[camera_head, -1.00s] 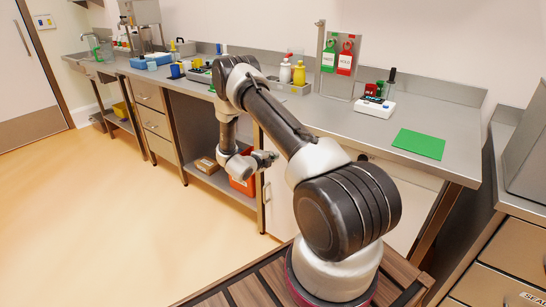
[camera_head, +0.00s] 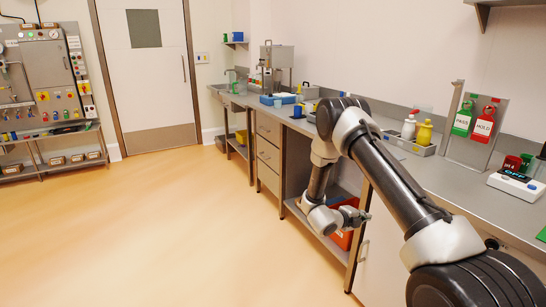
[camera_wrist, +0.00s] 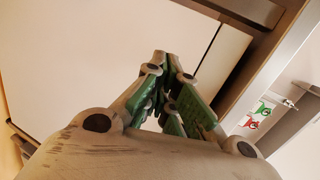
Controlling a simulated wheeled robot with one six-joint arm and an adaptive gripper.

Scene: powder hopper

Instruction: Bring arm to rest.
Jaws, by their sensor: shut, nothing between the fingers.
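My arm is bent over in front of the steel counter (camera_head: 430,172), with its elbow high and its forearm hanging down. My gripper (camera_head: 362,215) is in front of the counter's underside, near an orange-red bin (camera_head: 342,238) on the lower shelf. In the wrist view my gripper (camera_wrist: 168,92) shows green-padded fingers drawn together with nothing held. Pale cabinet panels fill the background of that view.
A control panel (camera_head: 45,75) and a door (camera_head: 145,70) are at the left. The floor (camera_head: 150,220) is clear there.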

